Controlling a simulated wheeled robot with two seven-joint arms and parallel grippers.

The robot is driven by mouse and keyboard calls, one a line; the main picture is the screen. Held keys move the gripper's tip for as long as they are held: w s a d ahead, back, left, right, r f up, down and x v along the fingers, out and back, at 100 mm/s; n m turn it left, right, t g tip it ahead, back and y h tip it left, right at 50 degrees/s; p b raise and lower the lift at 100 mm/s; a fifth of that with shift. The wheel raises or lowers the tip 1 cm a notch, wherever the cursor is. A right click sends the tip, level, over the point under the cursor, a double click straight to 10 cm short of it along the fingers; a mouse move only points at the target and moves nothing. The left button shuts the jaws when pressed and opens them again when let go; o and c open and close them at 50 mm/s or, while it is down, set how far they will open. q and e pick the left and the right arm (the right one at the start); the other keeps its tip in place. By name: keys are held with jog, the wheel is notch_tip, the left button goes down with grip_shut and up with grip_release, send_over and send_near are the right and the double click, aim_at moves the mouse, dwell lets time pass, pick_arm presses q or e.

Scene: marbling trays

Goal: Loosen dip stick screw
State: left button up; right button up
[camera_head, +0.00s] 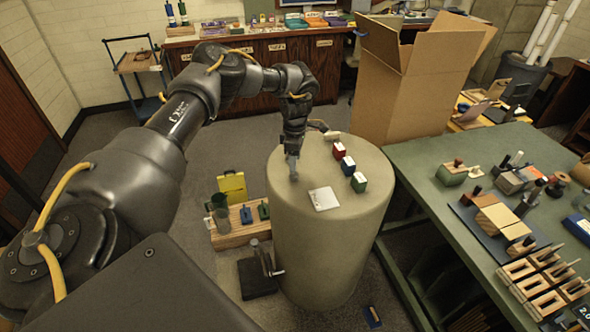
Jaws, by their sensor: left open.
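My left gripper (293,171) points down at the far left part of the top of a large beige drum (330,245). It looks small and dark here, and its fingers are open. I cannot tell whether its tips touch the drum top. I cannot make out a dip stick or its screw; any small part at the fingertips is too small to tell or hidden by the gripper. A white square tile (324,199) lies flat on the drum, to the right of and nearer than the gripper. My right gripper is not in view.
Red (338,150), blue (347,165) and green (358,182) blocks with white tops stand along the drum's right side. A cardboard box (405,90) stands behind. A green table (440,165) with wooden blocks and tools is at right. A low wooden crate (236,236) is left of the drum.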

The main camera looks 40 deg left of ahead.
aim_at(293, 174)
pick_arm(q)
jog(key=f, duration=0.4)
jog(key=shift+s+a+f+p, duration=0.1)
jog(key=shift+s+a+p, duration=0.1)
jog(key=shift+p, duration=0.2)
jog(key=shift+f, duration=0.75)
jog(key=shift+c, duration=0.2)
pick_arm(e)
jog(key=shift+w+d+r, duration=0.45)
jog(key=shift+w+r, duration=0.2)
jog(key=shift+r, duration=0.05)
pick_arm(q)
jog(key=c, duration=0.9)
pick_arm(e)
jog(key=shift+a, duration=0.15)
